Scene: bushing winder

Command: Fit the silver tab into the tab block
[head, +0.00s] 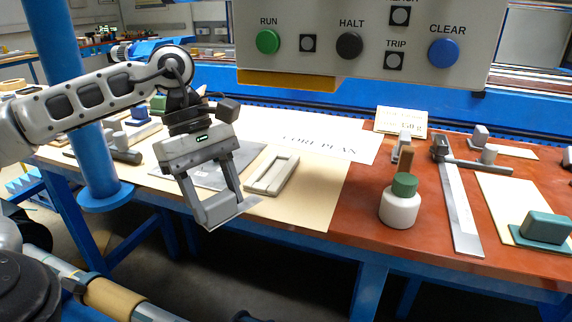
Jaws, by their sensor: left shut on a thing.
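My left gripper (221,208) is shut on a thin, flat silver piece, which looks like the silver tab (240,213). It is held at the fingertips in front of the bench's front edge, and the fingers hide part of it. A pale grey block with a long slot, likely the tab block (258,185), lies on the bench just right of the gripper. The tab is apart from this block, to its lower left in the picture. My right gripper is not in view.
A hanging control panel (365,75) overhangs the back of the bench. A blue post (70,90) stands at left. A white bottle with a green cap (400,207) and a steel square (458,210) are at right. Paper (315,205) around the block is mostly clear.

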